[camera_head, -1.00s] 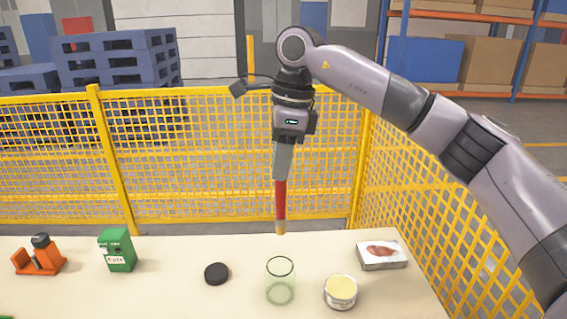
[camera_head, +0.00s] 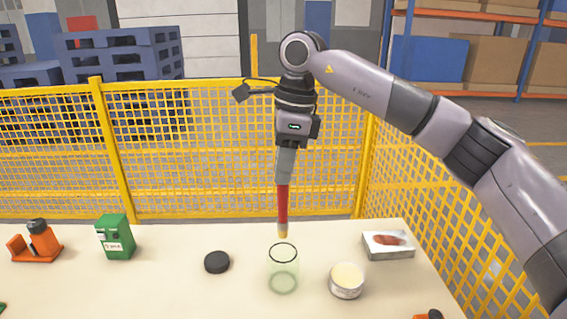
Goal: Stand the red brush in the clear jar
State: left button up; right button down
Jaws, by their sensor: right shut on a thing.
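The red brush (camera_head: 283,206) hangs upright from my right gripper (camera_head: 285,176), which is shut on its upper end. The brush's pale tip points down and shows just above the far rim of the clear jar (camera_head: 283,279). I cannot tell from this view whether the tip is over the mouth or a little behind it. The clear jar stands upright on the pale table and looks empty. My left gripper is out of view.
On the table (camera_head: 180,295), a black disc (camera_head: 217,262) lies left of the jar. An open pale tin (camera_head: 347,281) and a silver box (camera_head: 388,245) are to its right. A green box (camera_head: 116,237) and an orange item (camera_head: 36,243) stand farther left. Yellow mesh fencing (camera_head: 190,180) stands behind.

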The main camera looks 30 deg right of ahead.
aim_at(281, 220)
jog(key=shift+f+b, duration=2)
jog(key=shift+f, duration=1.55)
jog(key=shift+f+b, duration=0.55)
jog(key=shift+f, duration=0.45)
jog(key=c, duration=0.9)
grip_release()
jog(key=shift+c, duration=0.2)
notch_tip(281, 220, up, 7)
jog(key=d, duration=0.1)
jog(key=shift+s, duration=0.25)
